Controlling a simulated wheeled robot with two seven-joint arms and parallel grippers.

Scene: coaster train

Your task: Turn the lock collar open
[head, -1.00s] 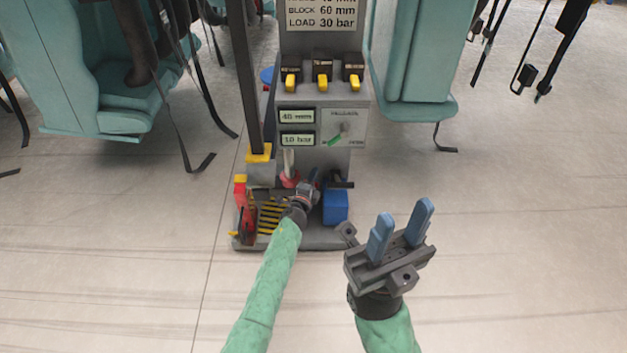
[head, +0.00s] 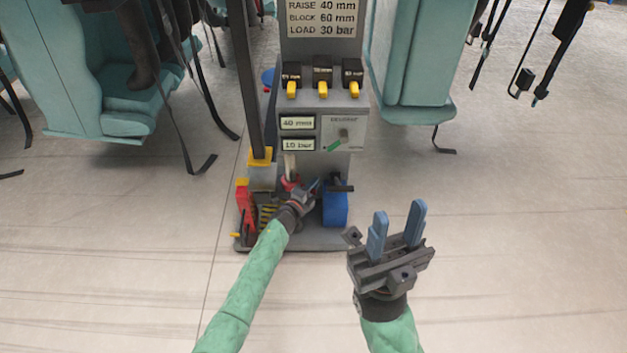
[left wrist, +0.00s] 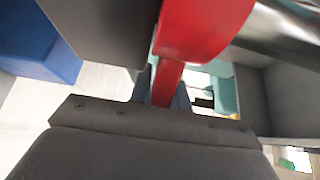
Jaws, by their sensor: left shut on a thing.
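The red lock collar (head: 289,184) sits at the foot of the pale rod, low on the grey jack stand; my left gripper partly hides it. My left gripper (head: 304,191) is at the collar. In the left wrist view a red bar (left wrist: 167,82) widens into a larger red body and runs between the two fingers, which are shut on it. How far the collar is turned cannot be told. My right gripper (head: 396,232) is open and empty, fingers upward, in front of the stand to the right.
A blue block (head: 335,208) stands right of the left gripper, and a red part (head: 243,200) stands left of it. The panel displays (head: 298,133) read 40 mm and 10 bar. Teal seats (head: 105,75) flank the stand. The front floor is clear.

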